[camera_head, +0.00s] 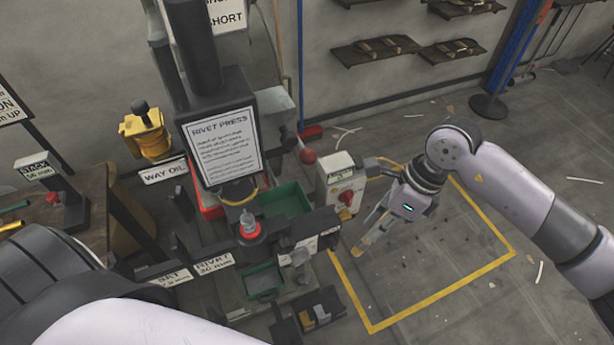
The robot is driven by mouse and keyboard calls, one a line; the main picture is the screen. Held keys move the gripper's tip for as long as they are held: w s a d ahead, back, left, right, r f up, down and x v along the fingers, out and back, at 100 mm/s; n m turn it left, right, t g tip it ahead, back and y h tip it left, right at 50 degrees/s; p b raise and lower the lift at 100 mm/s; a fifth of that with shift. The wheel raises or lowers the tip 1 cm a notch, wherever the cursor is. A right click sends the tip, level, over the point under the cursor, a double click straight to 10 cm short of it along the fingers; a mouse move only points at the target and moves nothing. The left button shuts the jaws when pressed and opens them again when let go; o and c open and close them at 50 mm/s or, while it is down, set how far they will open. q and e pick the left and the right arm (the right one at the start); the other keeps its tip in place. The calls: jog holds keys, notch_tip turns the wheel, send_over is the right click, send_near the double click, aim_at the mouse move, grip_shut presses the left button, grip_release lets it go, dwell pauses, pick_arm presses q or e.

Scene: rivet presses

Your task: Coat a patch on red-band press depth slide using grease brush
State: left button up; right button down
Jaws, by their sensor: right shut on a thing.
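A dark rivet press (222,145) with a white "RIVET PRESS" sign stands left of centre. A yellow band shows low on its head. A red collar (250,231) with a clear tip sits below, but I cannot tell the depth slide apart from the other press parts. My right gripper (382,226) is to the right of the press, pointing down and left, apart from it. It is shut on a slim pale tool, seemingly the grease brush (368,242), whose yellowish end hangs over the floor. My left arm crosses the bottom left; its gripper is not in view.
A grey control box (338,172) with a red knob stands between the press and my right gripper. Green bins (286,201) sit by the press. A yellow container (146,133) stands behind the "WAY OIL" label. Yellow-taped floor (440,285) at right is mostly clear.

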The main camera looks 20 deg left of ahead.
pick_arm(q)
jog(key=shift+w+f+b, duration=0.65)
jog(key=shift+w, duration=0.1)
pick_arm(e)
jog(key=a+r+m+t, duration=0.1)
jog(key=a+r+m, duration=0.3)
jog(key=a+m, duration=0.2)
jog(key=a+r+m+t, duration=0.2)
jog(key=a+r+m, duration=0.1)
jog(key=a+m, duration=0.3)
jog(key=a, duration=0.2)
jog(key=shift+s+a+r+y, duration=0.3)
jog(key=shift+s+r+y, duration=0.05)
jog(key=shift+y, duration=0.05)
pick_arm(q)
jog(key=shift+d+f+b, duration=0.1)
jog(key=shift+f+b, duration=0.8)
pick_arm(e)
notch_tip(320, 180, down, 5)
jog(key=shift+r, duration=0.15)
jog(key=shift+w, duration=0.1)
